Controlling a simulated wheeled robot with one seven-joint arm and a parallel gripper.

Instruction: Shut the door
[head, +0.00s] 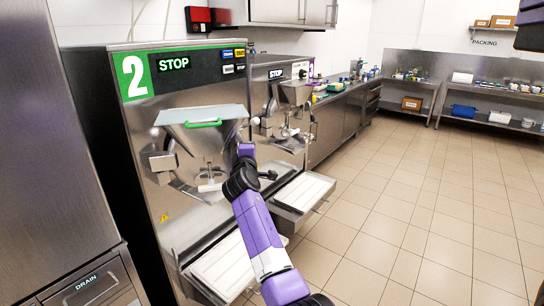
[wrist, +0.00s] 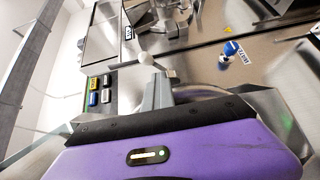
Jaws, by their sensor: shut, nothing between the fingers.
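The nearest batch freezer (head: 160,120) carries a green "2" and a display reading STOP. Its steel front door (head: 192,168), below the hopper with the green handle (head: 203,123), appears to stand at an angle to the machine's face; how far open it is I cannot tell. My gripper (head: 246,152) is at the right side of this door, in front of the machine; its fingertips are hard to make out in the head view.
A second freezer (head: 280,95), also showing STOP, stands right behind. White drip trays (head: 222,268) jut out low in front of the machines. A steel counter (head: 340,115) runs along the wall. The tiled floor (head: 410,210) to the right is clear.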

